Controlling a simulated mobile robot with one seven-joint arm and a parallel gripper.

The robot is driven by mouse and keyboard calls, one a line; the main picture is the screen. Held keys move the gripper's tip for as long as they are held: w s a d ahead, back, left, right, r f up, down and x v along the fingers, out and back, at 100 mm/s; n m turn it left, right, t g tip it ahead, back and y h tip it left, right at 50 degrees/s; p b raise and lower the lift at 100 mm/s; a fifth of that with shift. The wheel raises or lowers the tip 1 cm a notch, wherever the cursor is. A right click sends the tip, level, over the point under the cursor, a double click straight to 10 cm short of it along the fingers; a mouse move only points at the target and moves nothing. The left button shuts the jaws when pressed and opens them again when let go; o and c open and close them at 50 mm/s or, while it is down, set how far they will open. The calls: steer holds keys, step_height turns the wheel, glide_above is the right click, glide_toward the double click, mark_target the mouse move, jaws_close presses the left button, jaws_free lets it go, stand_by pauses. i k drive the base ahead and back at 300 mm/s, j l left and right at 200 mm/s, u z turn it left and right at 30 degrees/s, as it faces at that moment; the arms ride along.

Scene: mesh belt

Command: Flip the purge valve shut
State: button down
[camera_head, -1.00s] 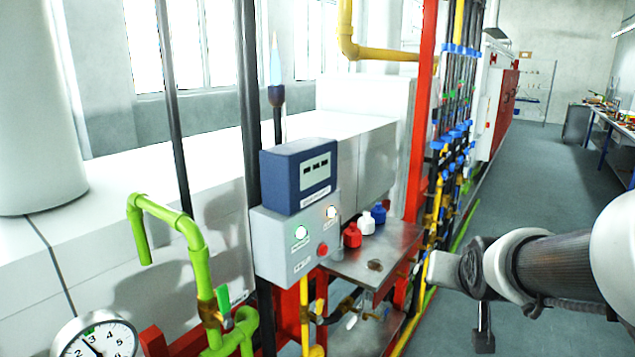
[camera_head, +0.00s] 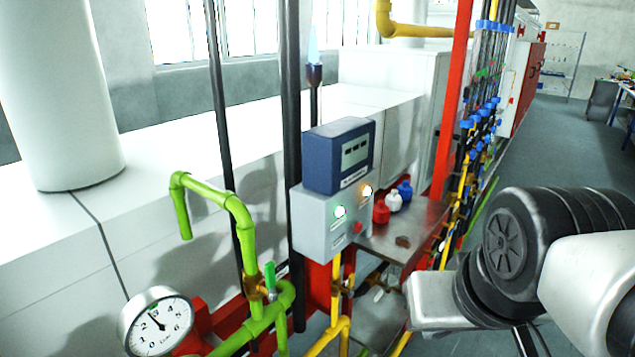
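A small valve with a green lever (camera_head: 269,278) and a brass body sits on the green pipe (camera_head: 243,225) left of the control box. Its lever stands roughly upright, along the pipe. Another valve with a pale lever (camera_head: 378,294) sits low on the yellow pipework below the metal shelf. No readable label tells which is the purge valve. My arm comes in from the right, with a pale grey block (camera_head: 440,302) at its end, well to the right of the green lever. I cannot make out gripper fingers or anything held.
A grey control box (camera_head: 325,225) with lit buttons carries a blue meter (camera_head: 338,155). A round gauge (camera_head: 157,325) is at lower left. A metal shelf (camera_head: 425,220) holds small red, white and blue bottles. A red post (camera_head: 452,110) rises behind it. Open floor lies at right.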

mark_target(269, 269)
steer(key=j+u, duration=0.2)
steer(key=u, duration=0.6)
steer(key=i+l, duration=0.1)
steer(key=l, duration=0.2)
steer(key=i+l+z, duration=0.15)
steer(key=l, duration=0.15)
steer(key=k, duration=0.05)
